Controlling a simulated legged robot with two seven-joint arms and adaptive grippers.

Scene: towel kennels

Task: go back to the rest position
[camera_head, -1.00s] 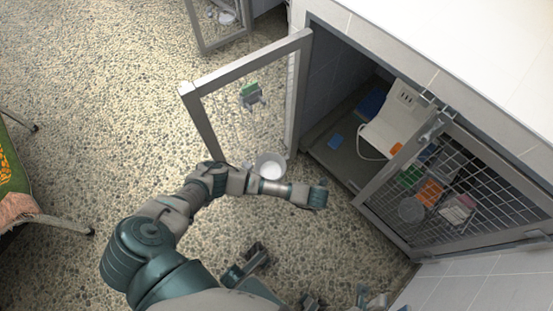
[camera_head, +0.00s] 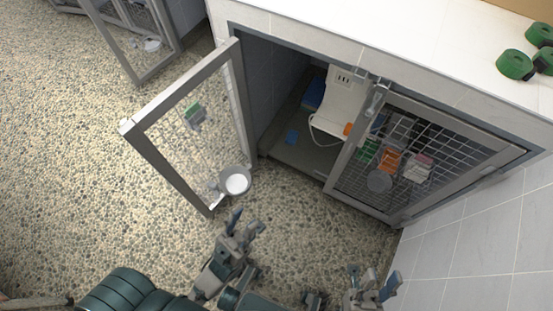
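My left gripper (camera_head: 243,224) is at the lower middle of the head view, above the pebbled floor in front of the kennels. Its two fingers stand apart with nothing between them. My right gripper (camera_head: 371,283) is further right, near the bottom edge. Its fingers also stand apart and look empty. Both arms are bent low near my body, and their lower parts are cut off by the frame edge. Neither gripper appears to touch a kennel door.
An open kennel door (camera_head: 183,87) with a metal bowl (camera_head: 236,181) stands ahead of my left gripper. A wire mesh door (camera_head: 430,160) covers the right part of the kennel. Green rolls (camera_head: 515,65) lie on the white top. Pebbled floor is clear at left.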

